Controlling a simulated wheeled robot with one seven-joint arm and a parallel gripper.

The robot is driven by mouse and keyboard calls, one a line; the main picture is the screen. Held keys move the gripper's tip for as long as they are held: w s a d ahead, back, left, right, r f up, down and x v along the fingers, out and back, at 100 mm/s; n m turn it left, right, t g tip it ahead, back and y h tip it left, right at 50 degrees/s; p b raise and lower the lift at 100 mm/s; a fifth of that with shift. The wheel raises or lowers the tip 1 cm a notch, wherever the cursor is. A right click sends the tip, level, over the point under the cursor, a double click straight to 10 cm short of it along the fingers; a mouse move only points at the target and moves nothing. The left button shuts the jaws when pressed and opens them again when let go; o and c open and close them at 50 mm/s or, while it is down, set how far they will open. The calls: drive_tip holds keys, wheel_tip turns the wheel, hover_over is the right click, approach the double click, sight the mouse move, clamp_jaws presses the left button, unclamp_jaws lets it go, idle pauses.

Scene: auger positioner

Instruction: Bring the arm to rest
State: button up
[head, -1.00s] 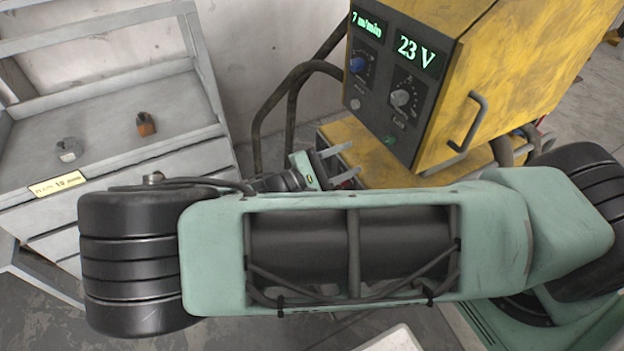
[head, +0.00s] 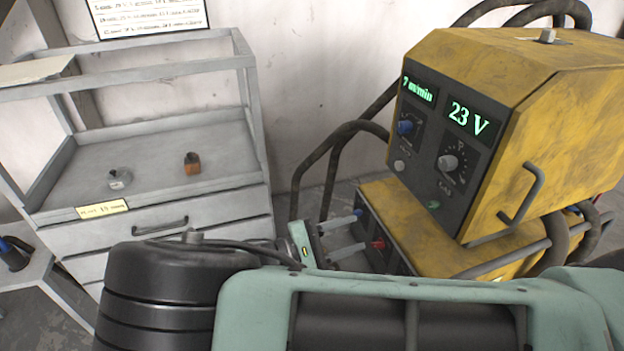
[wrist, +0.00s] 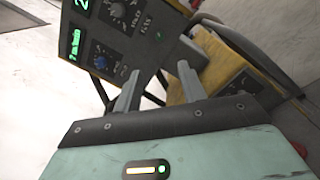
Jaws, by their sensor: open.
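My gripper (head: 366,229) shows in the head view beyond my green and black arm, which crosses the bottom of the picture. Its two grey fingers are apart with nothing between them. They point right, in front of the lower yellow unit of the welding machine (head: 440,215). In the wrist view my gripper (wrist: 158,72) is also open and empty, with the machine's dark control panel (wrist: 125,35) beyond the fingers. I see no contact between the fingers and the machine. Part of the gripper body is hidden behind my arm.
A grey shelf cart (head: 150,150) stands at left, carrying a small grey part (head: 119,179) and an orange-brown part (head: 192,163). Dark bent tubes (head: 330,150) rise beside the machine. A grey stand (head: 30,275) is at the left edge. White wall is behind.

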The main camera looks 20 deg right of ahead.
drive_tip(key=s+r+g+y, duration=0.1)
drive_tip(key=s+g+y, duration=0.4)
drive_tip(key=s+y, duration=0.45)
drive_tip(key=s+a+r+t+y, duration=0.2)
drive_tip(key=s+r+y, duration=0.1)
drive_tip(key=r+y, duration=0.2)
drive_tip(key=s+a+r+m+t+y, duration=0.1)
drive_tip(key=s+a+r+t+y, duration=0.1)
drive_tip(key=s+r+y, duration=0.2)
wheel_tip(320, 180, up, 4)
drive_tip(key=shift+s+a+f+m+y, duration=0.1)
drive_tip(key=shift+s+a+m+y, duration=0.25)
drive_tip(key=shift+y, duration=0.3)
